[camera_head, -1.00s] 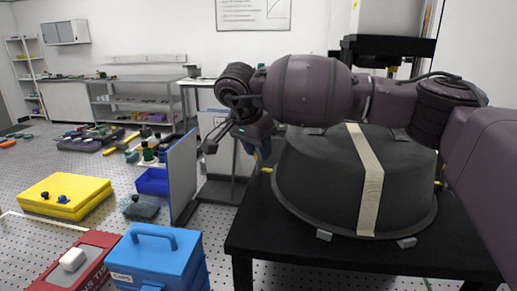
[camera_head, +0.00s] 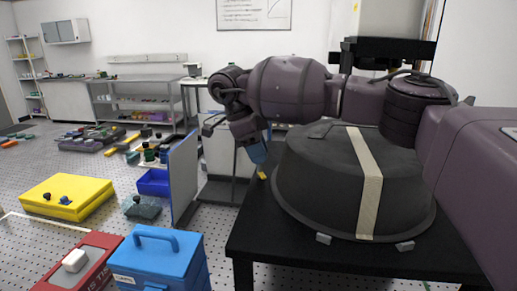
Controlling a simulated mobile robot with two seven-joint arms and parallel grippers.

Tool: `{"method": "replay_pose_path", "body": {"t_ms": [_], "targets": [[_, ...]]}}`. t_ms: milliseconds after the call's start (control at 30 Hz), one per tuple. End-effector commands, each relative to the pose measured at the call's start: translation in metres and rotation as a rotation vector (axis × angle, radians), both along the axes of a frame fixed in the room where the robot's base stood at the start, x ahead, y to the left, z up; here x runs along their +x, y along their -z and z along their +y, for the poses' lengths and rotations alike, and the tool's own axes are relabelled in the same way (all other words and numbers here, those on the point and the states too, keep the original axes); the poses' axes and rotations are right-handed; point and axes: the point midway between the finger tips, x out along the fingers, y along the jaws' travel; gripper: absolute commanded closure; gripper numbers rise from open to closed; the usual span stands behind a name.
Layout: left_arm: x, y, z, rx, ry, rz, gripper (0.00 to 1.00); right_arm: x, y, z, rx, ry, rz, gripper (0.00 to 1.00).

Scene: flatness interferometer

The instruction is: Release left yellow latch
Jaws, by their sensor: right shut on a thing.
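The left yellow latch (camera_head: 262,175) shows as a small yellow piece at the left edge of the dark round cover (camera_head: 315,185). My right arm reaches in from the right across the cover. My right gripper (camera_head: 260,165) points down at that latch and is shut on it. The fingers are small here and partly hide the latch's upper part. The cover sits on a black table (camera_head: 340,258) and has a pale strap (camera_head: 368,190) running down its front. My left gripper is out of view.
Grey tabs (camera_head: 404,246) stick out at the cover's front rim. A blue case (camera_head: 155,255), a red case (camera_head: 80,265) and a yellow case (camera_head: 66,197) lie further left. The table's front left corner is bare.

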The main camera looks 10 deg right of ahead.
Motion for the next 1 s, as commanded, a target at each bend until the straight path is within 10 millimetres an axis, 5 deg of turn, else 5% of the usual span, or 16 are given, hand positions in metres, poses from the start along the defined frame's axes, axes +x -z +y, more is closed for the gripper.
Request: {"method": "replay_pose_path", "body": {"t_ms": [500, 1000], "targets": [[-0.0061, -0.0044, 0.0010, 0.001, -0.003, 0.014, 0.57, 0.0017, -0.0017, -0.0005, 0.003, 0.398, -0.002, 0.96], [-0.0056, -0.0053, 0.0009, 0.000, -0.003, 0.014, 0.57, 0.0020, -0.0012, -0.0008, 0.002, 0.514, -0.002, 0.96]]}}
